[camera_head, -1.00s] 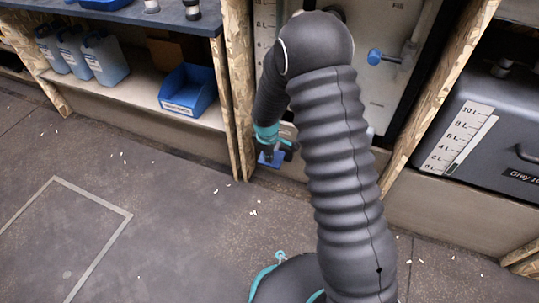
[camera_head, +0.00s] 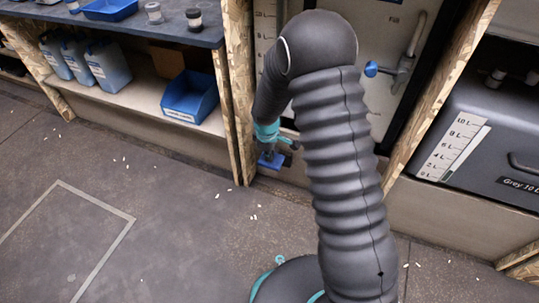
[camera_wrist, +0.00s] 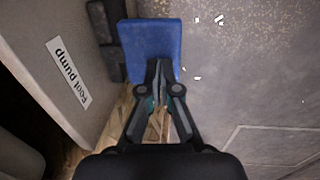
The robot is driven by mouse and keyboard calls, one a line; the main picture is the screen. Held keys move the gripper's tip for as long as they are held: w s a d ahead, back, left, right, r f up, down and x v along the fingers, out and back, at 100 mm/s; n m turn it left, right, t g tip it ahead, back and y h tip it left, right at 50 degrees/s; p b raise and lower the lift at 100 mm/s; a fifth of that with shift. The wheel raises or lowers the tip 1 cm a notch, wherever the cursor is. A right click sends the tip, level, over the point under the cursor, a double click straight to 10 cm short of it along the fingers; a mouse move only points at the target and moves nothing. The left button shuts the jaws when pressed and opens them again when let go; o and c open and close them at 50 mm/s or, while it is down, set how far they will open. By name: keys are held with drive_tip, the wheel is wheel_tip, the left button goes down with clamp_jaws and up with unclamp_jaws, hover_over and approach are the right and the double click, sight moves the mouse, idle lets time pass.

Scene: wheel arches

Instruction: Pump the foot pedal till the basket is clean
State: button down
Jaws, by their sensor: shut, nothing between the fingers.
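The foot pedal is a blue rectangular plate (camera_wrist: 150,42) low on the unit, beside a white "Foot pump" label (camera_wrist: 68,72) in the wrist view. In the head view the pedal (camera_head: 268,163) sits near the floor, just left of my arm. My gripper (camera_wrist: 158,64) is shut and empty, its fingertips over the near part of the pedal. In the head view my gripper (camera_head: 271,152) is at the pedal, partly hidden. I cannot tell whether the tips touch it. I cannot make out the basket; my arm hides part of the bay behind it.
Wooden posts (camera_head: 235,110) flank the bay. A blue knob (camera_head: 371,69) is on its back panel. A blue bin (camera_head: 190,98) and jugs (camera_head: 107,62) are on the left shelf. A grey tank (camera_head: 490,145) stands right. The floor at left is clear apart from small white bits.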

sight(269, 163)
drive_tip(key=shift+f, duration=0.2)
drive_tip(key=shift+f+b, duration=1.35)
drive_tip(key=shift+f, duration=0.65)
drive_tip(key=shift+r+p, duration=1.6)
drive_tip(key=shift+r, duration=0.7)
drive_tip(key=shift+r, duration=0.15)
wheel_tip(269, 163, up, 6)
drive_tip(key=p, duration=0.4)
